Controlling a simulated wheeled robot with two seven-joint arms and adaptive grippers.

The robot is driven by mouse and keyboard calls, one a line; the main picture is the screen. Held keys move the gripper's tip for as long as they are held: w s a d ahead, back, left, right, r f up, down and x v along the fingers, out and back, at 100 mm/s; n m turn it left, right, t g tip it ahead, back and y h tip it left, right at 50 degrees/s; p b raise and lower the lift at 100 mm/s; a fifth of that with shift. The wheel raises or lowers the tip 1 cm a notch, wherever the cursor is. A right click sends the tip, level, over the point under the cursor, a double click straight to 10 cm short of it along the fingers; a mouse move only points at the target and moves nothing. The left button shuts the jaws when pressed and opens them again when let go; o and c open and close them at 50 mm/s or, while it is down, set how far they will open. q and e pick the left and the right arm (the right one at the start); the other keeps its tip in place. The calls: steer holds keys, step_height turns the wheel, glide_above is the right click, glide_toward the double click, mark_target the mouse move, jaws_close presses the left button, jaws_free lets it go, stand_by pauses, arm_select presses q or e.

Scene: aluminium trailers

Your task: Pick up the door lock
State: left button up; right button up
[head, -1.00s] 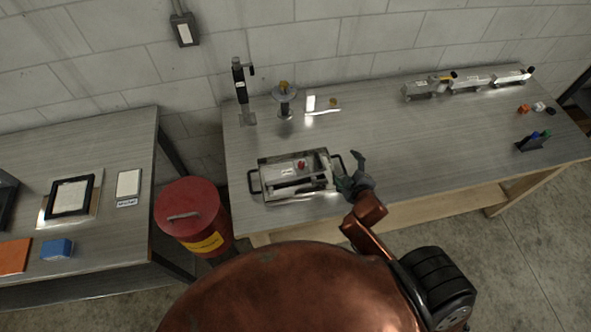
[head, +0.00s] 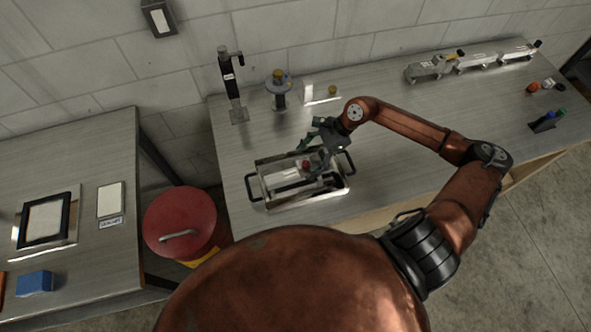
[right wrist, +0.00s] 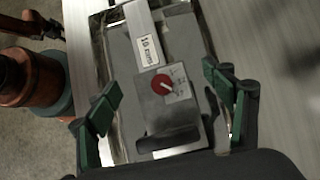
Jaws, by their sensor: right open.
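The door lock (head: 284,178) appears to be the grey device with a red knob, lying in a metal tray (head: 268,204) with black side handles. In the right wrist view the lock (right wrist: 165,110) shows its red knob, a white label and a dark part at the near end. My right gripper (head: 315,155) is open above the tray's right part, partly covering the lock. In the right wrist view the open green fingertips (right wrist: 168,98) lie on either side of the lock, with no clear contact. My left gripper is not in view.
A black upright tool (head: 231,85) and a round-based stand (head: 279,93) are behind the tray. Several metal devices (head: 470,62) line the back right. A red drum (head: 180,218) stands between this table and the left one. The table's right middle is clear.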

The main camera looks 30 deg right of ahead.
mark_target(302, 168)
steer(key=shift+s+d+f, duration=0.15)
steer(key=shift+d+f, duration=0.2)
steer(key=shift+d, duration=0.05)
steer(key=shift+a+f+h, duration=0.15)
steer(key=shift+f+h, duration=0.15)
steer(key=shift+f, duration=0.05)
steer(key=p+x, duration=0.1)
steer(key=x, duration=0.5)
steer(key=shift+a, duration=0.3)
steer(key=shift+c, duration=0.5)
steer(key=c, duration=1.9)
